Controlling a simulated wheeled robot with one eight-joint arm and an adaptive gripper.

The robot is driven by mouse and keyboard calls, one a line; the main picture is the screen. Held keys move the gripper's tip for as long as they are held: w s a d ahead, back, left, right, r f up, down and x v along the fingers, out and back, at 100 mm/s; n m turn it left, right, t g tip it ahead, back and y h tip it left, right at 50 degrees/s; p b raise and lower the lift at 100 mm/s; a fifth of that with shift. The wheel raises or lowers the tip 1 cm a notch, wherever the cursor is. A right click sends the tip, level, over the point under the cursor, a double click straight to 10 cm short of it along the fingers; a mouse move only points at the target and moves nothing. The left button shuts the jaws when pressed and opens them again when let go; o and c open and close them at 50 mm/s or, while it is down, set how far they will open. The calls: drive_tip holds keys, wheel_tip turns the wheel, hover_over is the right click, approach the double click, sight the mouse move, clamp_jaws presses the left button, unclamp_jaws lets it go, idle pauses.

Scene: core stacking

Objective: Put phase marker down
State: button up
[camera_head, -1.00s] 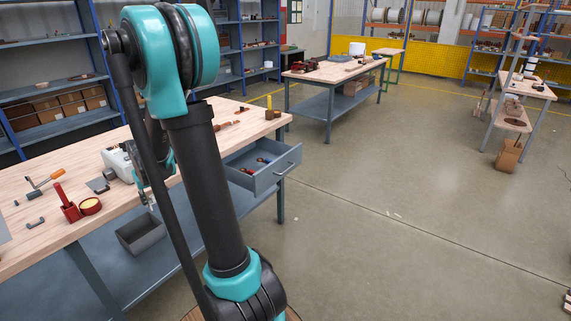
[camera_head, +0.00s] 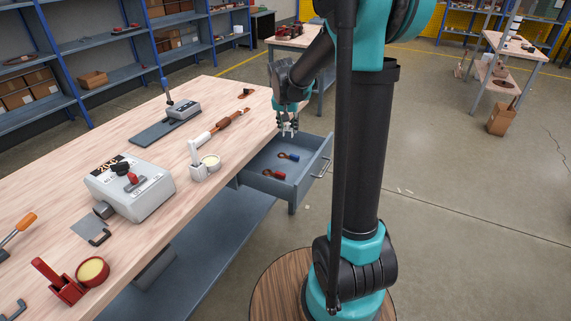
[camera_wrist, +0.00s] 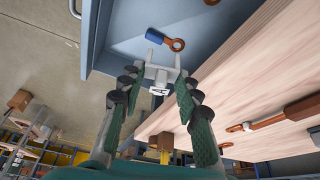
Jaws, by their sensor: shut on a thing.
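My gripper (camera_head: 288,118) is over the far end of the open drawer (camera_head: 262,182), beside the bench edge. In the wrist view my gripper (camera_wrist: 156,88) is shut on a small white two-pronged piece, the phase marker (camera_wrist: 159,77), with a dark mark on its near face. The marker (camera_head: 289,129) also shows small below the fingers in the head view. It appears held above the drawer. Inside the drawer lie a copper lug with a blue sleeve (camera_head: 288,156) and one with a red sleeve (camera_head: 273,174). The blue-sleeved lug (camera_wrist: 168,40) also shows beyond the marker in the wrist view.
The wooden bench (camera_head: 215,95) holds a grey machine (camera_head: 130,187), a white holder with a round pot (camera_head: 203,164), a copper-ended cable (camera_head: 222,125) and a grey device on a plate (camera_head: 180,112). The drawer juts out toward open floor.

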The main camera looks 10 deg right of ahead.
drive_tip(key=r+m, duration=0.1)
drive_tip(key=w+r+m, duration=0.1)
drive_tip(key=r, duration=0.1)
drive_tip(key=shift+r+h, duration=0.1)
drive_tip(key=shift+h, duration=0.3)
drive_tip(key=shift+w+a+r+m, duration=0.1)
drive_tip(key=shift+r+m, duration=0.25)
drive_tip(key=shift+m, duration=0.05)
approach(288, 164)
drive_tip(key=x, duration=0.4)
drive_tip(key=shift+f, duration=0.35)
drive_tip(key=o, duration=0.8)
drive_tip(key=shift+f, duration=0.1)
